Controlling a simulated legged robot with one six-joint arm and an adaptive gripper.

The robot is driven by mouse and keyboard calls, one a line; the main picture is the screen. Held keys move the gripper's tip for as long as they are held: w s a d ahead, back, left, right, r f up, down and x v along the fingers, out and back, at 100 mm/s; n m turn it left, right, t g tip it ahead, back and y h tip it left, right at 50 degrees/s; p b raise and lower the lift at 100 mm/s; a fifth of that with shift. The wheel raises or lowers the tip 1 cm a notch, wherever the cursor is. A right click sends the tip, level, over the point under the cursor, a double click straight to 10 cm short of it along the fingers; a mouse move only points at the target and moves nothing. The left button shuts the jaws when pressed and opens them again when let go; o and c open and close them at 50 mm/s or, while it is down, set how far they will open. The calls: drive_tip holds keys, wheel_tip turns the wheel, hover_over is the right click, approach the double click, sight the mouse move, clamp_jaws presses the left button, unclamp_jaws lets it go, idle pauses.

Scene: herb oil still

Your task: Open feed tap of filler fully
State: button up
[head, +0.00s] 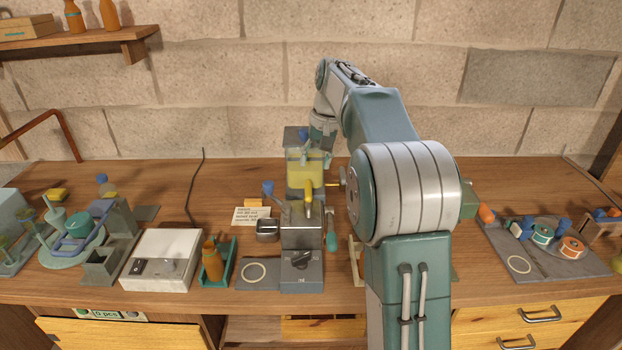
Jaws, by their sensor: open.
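The filler (302,235) stands at the middle of the bench, a grey metal body with a black dial on its front. Above it sits a clear tank (305,170) of yellow liquid. I cannot tell for certain which part is the feed tap. My gripper (322,128) is above the tank at its back right, pointing down; it is open, with its fingertips largely hidden. I cannot tell if it touches anything.
A white control box (160,262), an orange bottle in a teal holder (217,262) and a small metal tin (267,230) stand left of the filler. A grey mat (570,262) with spools lies at the right. My arm hides the bench right of the filler.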

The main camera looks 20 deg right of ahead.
drive_tip(key=r, duration=0.4)
drive_tip(key=shift+s+d+r, duration=0.1)
drive_tip(key=shift+d, duration=0.3)
